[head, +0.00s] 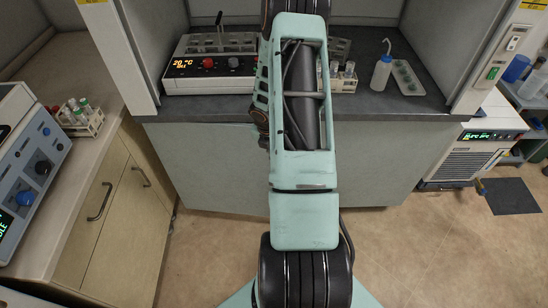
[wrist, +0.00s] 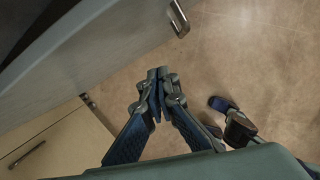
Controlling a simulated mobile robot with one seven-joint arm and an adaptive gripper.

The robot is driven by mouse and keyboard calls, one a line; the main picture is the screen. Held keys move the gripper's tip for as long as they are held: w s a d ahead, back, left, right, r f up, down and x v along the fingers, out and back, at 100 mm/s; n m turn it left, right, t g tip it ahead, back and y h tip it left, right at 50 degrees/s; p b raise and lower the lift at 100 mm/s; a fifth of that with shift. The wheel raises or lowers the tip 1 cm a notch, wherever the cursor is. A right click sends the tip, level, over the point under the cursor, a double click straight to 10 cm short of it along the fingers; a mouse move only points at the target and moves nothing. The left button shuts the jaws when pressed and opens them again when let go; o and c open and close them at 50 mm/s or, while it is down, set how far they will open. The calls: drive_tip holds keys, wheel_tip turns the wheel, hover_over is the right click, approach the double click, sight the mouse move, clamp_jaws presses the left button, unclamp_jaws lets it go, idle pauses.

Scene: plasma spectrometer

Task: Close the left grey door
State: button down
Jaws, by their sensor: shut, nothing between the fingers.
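The grey cabinet front (head: 215,165) runs under the worktop in the head view, and my arm covers its middle. In the wrist view a grey door panel (wrist: 95,50) fills the upper left, with a metal handle (wrist: 179,18) near its right end. I cannot tell how far it stands ajar. My gripper (wrist: 160,75) shows in the wrist view with its fingertips together and nothing between them. It is over the brown floor, just below the panel's lower edge in the picture and left of the handle, apparently apart from both. In the head view my gripper is hidden.
A beige cabinet (head: 115,225) with handles stands at the left; it also shows in the wrist view (wrist: 60,150). A hotplate unit (head: 210,70), tube racks and a wash bottle (head: 381,72) stand on the worktop. A white chiller (head: 475,155) is at the right. Floor right of my arm is clear.

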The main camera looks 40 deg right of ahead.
drive_tip(key=s+a+f+n+g+h+b, duration=0.35)
drive_tip(key=s+f+n+h+b, duration=0.25)
drive_tip(key=f+b, duration=0.65)
drive_tip(key=w+a+r+n+t+h+b, duration=0.25)
drive_tip(key=w+a+n+h+b, duration=0.3)
drive_tip(key=h+b, duration=0.6)
drive_tip(key=w+d+r+y+b, duration=0.1)
drive_tip(key=d+b, duration=0.4)
drive_tip(key=d, duration=0.8)
drive_tip(key=shift+w+d+r+n+y, duration=0.2)
drive_tip(key=shift+w+d+n+y, duration=0.2)
drive_tip(key=shift+w, duration=0.6)
